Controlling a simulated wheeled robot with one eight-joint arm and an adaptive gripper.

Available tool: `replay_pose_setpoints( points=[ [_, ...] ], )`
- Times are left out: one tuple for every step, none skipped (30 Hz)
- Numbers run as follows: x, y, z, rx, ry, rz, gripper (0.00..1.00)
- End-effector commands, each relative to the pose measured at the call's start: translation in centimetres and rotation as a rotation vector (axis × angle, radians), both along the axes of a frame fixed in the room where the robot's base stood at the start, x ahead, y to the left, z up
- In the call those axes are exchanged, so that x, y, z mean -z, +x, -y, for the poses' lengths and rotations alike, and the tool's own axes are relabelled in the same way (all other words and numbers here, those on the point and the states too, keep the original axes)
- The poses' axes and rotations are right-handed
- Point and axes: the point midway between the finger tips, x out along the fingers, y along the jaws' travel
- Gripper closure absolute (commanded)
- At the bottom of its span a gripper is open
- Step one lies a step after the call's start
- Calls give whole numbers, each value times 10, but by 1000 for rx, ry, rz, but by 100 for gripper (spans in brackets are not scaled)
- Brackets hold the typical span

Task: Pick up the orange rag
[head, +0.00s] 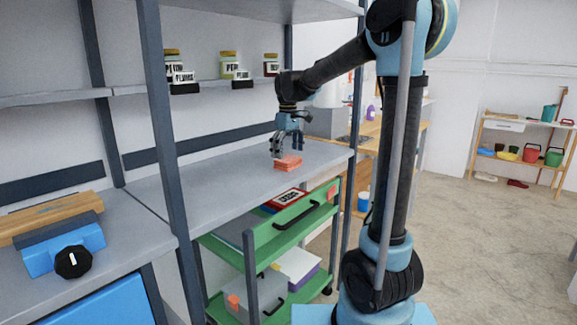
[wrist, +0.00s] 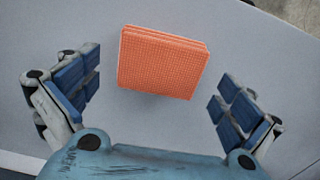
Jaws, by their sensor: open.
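The orange rag (head: 288,163) lies folded in a flat square on the grey shelf. In the wrist view the rag (wrist: 162,62) sits at the top centre, ahead of the fingers and apart from them. My gripper (head: 287,145) is just above the rag in the head view. In the wrist view my gripper (wrist: 158,95) has its two blue-padded fingers spread wide, one to each side and lower than the rag. Nothing is between the fingers.
The grey shelf (head: 215,178) is clear around the rag. A dark post (head: 165,120) stands to the left. Below is a green cart (head: 300,222). Jars (head: 229,65) stand on the upper shelf. A blue vise-like tool (head: 65,250) lies far left.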

Motion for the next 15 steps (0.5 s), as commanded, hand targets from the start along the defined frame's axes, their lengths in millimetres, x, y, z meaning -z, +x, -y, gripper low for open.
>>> replay_pose_setpoints(
  points=[
    [7, 1, 2, 1, 0, 0, 0],
    [11, 1, 2, 1, 0, 0, 0],
    [16, 1, 1, 0, 0, 0, 0],
    [19, 1, 1, 0, 0, 0, 0],
    [22, 1, 1, 1, 0, 0, 0],
    [25, 0, 2, 1, 0, 0, 0],
    [26, 0, 2, 1, 0, 0, 0],
    [27, 0, 2, 1, 0, 0, 0],
    [28, 0, 2, 1, 0, 0, 0],
    [29, 0, 2, 1, 0, 0, 0],
    [29, 0, 2, 1, 0, 0, 0],
    [29, 0, 2, 1, 0, 0, 0],
    [29, 0, 2, 1, 0, 0, 0],
    [29, 0, 2, 1, 0, 0, 0],
    [29, 0, 2, 1, 0, 0, 0]
  ],
)
